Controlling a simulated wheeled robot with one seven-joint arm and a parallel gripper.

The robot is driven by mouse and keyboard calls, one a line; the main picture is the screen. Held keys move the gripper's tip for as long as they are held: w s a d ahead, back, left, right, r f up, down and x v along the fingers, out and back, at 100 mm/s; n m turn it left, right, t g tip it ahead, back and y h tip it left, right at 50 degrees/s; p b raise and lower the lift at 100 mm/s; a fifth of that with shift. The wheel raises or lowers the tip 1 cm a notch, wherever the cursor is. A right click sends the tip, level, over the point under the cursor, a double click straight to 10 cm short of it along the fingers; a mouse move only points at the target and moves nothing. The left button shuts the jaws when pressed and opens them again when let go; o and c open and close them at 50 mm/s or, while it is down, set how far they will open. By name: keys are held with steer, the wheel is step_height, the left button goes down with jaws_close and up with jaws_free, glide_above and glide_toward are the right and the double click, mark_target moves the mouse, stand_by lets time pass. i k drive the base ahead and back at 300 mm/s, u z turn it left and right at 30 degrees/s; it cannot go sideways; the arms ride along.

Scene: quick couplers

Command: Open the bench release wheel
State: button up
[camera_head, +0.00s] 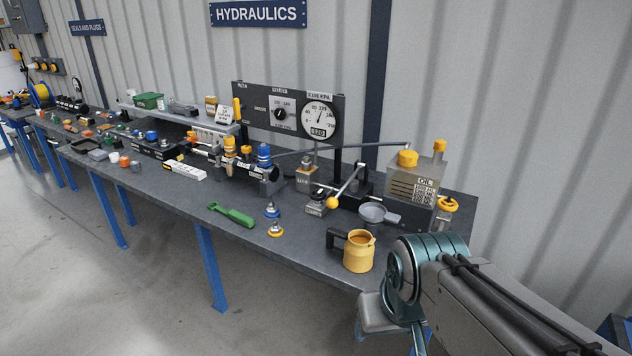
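A small yellow handwheel (448,205) sits low at the right side of the grey oil tank (414,183), near the right end of the bench. It is the only wheel-shaped control I can make out near the tank. How far it is turned cannot be told. My arm comes in from the lower right, with its teal joint in front of the bench's right end. The fingers of my gripper do not show. No part of my arm touches the wheel in this view.
A yellow jug (359,252) stands near the bench's front edge, close to my arm. A grey funnel (373,215) lies between jug and tank. A yellow-knobbed lever (345,188) stands left of the tank. A gauge panel (290,113) stands behind.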

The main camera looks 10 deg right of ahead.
mark_target(321, 195)
steer(key=u, duration=0.05)
steer(key=i, duration=1.1)
steer(key=z, duration=0.05)
